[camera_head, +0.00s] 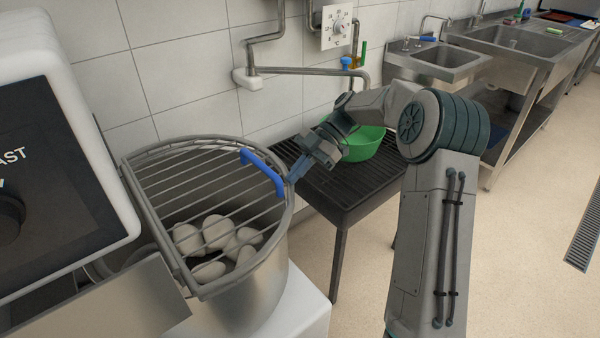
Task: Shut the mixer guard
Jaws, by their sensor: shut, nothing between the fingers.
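The mixer guard (185,187) is a grey wire grille with a curved rim. It lies over the top of the steel mixer bowl (260,290) at the left; I cannot tell whether it is fully seated. A blue handle (263,171) is fixed to the guard's right side. Several pale rounded lumps (218,232) show through the bars. My gripper (292,178) is shut and empty, with its tips right beside the blue handle's lower right end. I cannot tell whether they touch it.
The mixer head with a dark dial panel (50,190) stands at the left. A green bowl (362,145) sits on a dark slatted table (345,190) behind my gripper. Pipes and a thermostat dial (337,26) are on the tiled wall.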

